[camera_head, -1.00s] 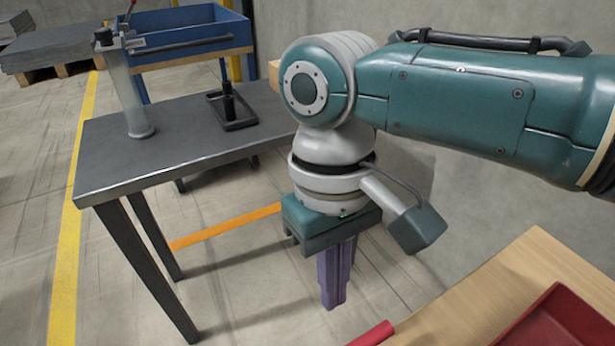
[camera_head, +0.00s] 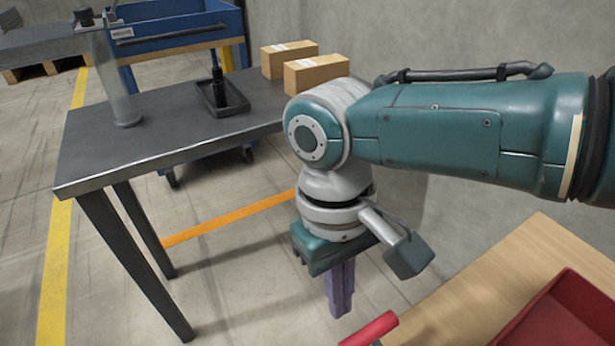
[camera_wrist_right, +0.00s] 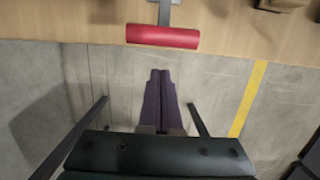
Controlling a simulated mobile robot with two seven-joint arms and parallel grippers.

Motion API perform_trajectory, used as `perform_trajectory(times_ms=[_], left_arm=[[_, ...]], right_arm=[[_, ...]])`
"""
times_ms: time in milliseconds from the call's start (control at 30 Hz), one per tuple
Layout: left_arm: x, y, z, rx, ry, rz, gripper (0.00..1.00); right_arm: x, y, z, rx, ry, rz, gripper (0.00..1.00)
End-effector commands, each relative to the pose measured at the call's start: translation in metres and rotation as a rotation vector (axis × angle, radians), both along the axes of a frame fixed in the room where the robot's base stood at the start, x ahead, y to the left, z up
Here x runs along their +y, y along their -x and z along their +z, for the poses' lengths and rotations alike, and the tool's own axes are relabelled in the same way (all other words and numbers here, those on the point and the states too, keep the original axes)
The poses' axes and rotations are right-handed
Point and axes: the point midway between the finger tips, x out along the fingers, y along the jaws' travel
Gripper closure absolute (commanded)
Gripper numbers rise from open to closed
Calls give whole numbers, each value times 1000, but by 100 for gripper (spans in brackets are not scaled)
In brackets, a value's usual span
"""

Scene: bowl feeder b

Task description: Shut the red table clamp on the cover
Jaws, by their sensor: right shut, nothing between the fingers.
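The red clamp handle (camera_head: 370,330) shows at the bottom of the head view, at the near left edge of the wooden table. In the right wrist view the red handle (camera_wrist_right: 163,36) is a bar lying crosswise on a grey metal arm (camera_wrist_right: 164,12), past the table edge. My right gripper (camera_head: 341,313) points down, with its purple fingers together and empty. It is apart from the handle, to its left in the head view. In the right wrist view the fingertips (camera_wrist_right: 160,73) are below the handle in the picture. I cannot make out the cover. My left gripper is out of view.
A red tray (camera_head: 560,318) sits on the wooden table (camera_head: 500,270). A dark table (camera_head: 160,140) at left carries a clear cylinder (camera_head: 118,80), a black tray (camera_head: 236,104) and cardboard boxes (camera_head: 316,74). A blue cart (camera_head: 180,30) stands behind. Open floor lies between the tables.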

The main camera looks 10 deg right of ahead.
Motion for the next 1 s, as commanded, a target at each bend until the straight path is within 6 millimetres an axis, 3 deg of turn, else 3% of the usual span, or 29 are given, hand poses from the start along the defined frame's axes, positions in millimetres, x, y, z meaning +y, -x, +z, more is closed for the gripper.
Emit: perform_trajectory(times_ms=[33,100,167,300,1000], left_arm=[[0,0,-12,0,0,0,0],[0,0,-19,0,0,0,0],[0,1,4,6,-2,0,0],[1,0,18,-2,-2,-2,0],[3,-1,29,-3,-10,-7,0]], right_arm=[[-1,2,-17,2,2,0,100],[-2,5,-31,1,2,-1,100],[-4,9,-8,-1,-1,1,100],[-8,20,3,-1,-1,1,100],[-11,29,11,-7,-4,0,100]])
